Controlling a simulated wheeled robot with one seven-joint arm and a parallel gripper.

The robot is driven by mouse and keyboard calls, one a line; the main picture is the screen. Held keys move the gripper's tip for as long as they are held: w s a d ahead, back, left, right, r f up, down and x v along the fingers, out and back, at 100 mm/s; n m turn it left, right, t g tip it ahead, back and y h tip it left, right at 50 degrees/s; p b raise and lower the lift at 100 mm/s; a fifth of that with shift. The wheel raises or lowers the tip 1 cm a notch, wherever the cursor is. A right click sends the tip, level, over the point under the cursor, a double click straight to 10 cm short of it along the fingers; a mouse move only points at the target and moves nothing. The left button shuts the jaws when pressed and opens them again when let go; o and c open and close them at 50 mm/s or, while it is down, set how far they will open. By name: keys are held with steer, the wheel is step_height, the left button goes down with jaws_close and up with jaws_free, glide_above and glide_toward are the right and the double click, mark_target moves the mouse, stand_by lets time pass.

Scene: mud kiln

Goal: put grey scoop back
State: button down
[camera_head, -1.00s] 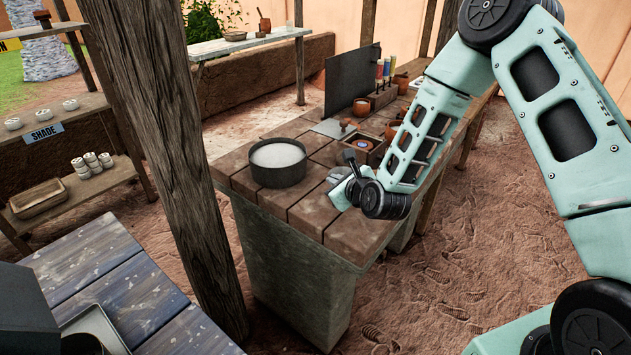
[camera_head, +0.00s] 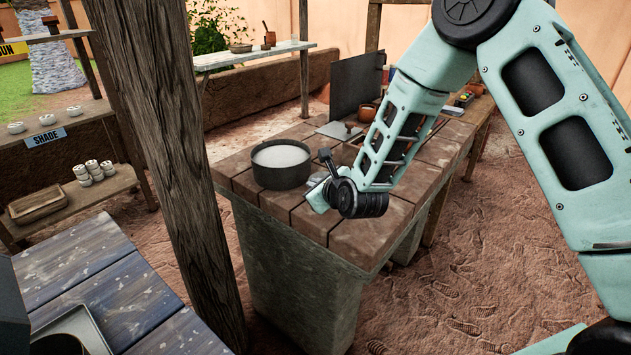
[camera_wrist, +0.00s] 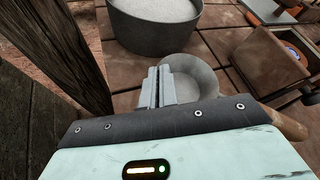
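The grey scoop (camera_wrist: 190,78) shows in the wrist view as a round, shallow bowl just right of my fingertips. A tan wooden piece at the lower right looks like its handle; my gripper's body hides the stretch between. My gripper (camera_wrist: 160,87) has its two fingers nearly together at the bowl's left rim, and they look closed on that rim. In the head view my gripper (camera_head: 317,190) is low over the near part of the brown tiled worktop (camera_head: 375,240), with a small grey patch of scoop or fingers beside it.
A dark round pot (camera_head: 281,172) of white material stands close left of my gripper; it also shows in the wrist view (camera_wrist: 150,40). A wooden box (camera_wrist: 270,60) lies to the right there. A wooden post (camera_head: 180,160) rises left of the worktop. An upright dark panel (camera_head: 355,82) stands behind.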

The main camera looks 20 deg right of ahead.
steer(key=shift+f, duration=0.85)
steer(key=shift+f+b, duration=0.5)
steer(key=shift+b, duration=0.25)
steer(key=c, duration=1.6)
jaws_free()
steer(key=v, duration=1.2)
steer(key=shift+r+p, duration=0.3)
steer(key=p+v, duration=0.5)
steer(key=p, duration=0.8)
steer(key=shift+s, duration=0.1)
steer(key=shift+s+f, duration=0.1)
